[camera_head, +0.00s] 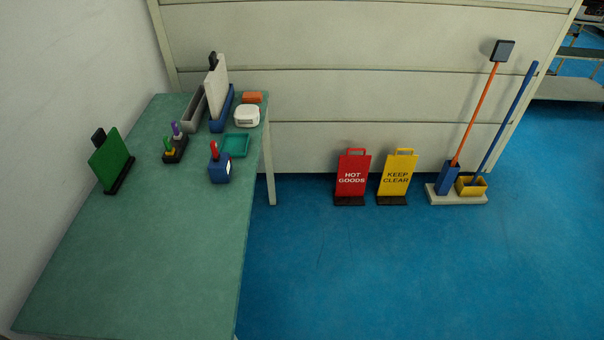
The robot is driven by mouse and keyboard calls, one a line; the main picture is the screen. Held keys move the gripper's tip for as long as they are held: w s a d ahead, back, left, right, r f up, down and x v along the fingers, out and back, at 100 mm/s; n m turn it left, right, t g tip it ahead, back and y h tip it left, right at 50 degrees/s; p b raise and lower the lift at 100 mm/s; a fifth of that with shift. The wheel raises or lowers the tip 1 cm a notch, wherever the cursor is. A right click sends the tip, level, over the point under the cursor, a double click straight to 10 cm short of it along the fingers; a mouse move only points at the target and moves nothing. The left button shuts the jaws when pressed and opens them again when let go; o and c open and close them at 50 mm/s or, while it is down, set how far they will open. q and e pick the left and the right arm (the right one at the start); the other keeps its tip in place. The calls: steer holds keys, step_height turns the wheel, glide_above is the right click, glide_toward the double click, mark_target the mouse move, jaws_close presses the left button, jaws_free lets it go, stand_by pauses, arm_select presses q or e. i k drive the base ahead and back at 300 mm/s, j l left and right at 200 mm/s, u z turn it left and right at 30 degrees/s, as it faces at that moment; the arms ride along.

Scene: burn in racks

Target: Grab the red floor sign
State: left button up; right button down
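The red floor sign (352,177) stands upright on the blue floor close to the pale panel wall, in the middle of the head view. It reads "HOT GOODS" and has a red handle loop on top and a dark base. A yellow floor sign (396,179) reading "KEEP CLEAR" stands just to its right, with a small gap between them. Neither of my grippers shows in the head view.
A green-topped table (160,257) along the left wall holds several small items. Right of the signs, a pale stand (457,198) holds two long-handled tools. A shelf rack (568,88) is at the far right. The floor (400,275) before the signs is clear.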

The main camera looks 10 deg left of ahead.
mark_target(353, 170)
steer(key=i+l+u, duration=0.15)
steer(key=l, duration=0.15)
steer(key=i+l+u, duration=0.15)
steer(key=l, duration=0.15)
steer(key=l+u, duration=0.15)
steer(key=l, duration=0.2)
steer(key=i+l, duration=0.1)
steer(key=l, duration=0.2)
steer(key=i+l, duration=0.1)
steer(key=l, duration=0.2)
